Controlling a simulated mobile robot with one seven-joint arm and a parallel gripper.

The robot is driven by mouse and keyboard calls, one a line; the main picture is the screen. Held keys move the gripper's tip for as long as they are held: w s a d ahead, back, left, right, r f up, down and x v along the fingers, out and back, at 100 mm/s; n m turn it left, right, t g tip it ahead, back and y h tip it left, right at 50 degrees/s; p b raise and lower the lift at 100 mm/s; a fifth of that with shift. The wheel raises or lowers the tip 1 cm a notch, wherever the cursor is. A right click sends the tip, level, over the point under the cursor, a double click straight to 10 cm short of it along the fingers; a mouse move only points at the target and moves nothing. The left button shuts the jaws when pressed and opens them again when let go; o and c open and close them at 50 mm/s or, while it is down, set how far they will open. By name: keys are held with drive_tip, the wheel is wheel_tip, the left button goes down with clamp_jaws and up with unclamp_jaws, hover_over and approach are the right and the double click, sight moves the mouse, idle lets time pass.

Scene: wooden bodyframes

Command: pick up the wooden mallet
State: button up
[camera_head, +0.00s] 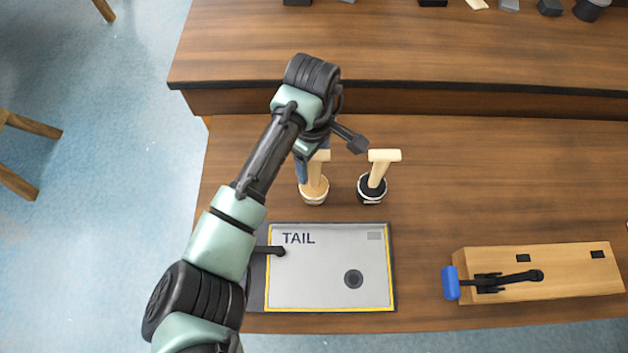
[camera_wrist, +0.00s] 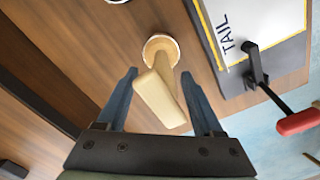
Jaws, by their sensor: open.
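The wooden mallet (camera_head: 318,178) stands upright on the table, its pale handle rising from a round tan base with a white rim. In the wrist view the mallet (camera_wrist: 158,90) shows with its handle between the two blue fingers. My gripper (camera_wrist: 158,76) is open, one finger on each side of the handle, with visible gaps beside it. In the head view my gripper is over the mallet and partly hides it; one blue finger shows at its left. I cannot tell how far the fingertips are above the base.
A similar mallet with a black base (camera_head: 374,180) stands close to the right. A grey plate marked TAIL (camera_head: 325,275) with a toggle clamp lies nearer. A wooden block (camera_head: 560,262) with a blue-handled clamp is at right. A raised shelf (camera_head: 420,50) runs behind.

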drive_tip(key=f, duration=0.4)
drive_tip(key=shift+s+f, duration=0.2)
drive_tip(key=shift+f, duration=0.15)
drive_tip(key=shift+d, duration=0.1)
clamp_jaws()
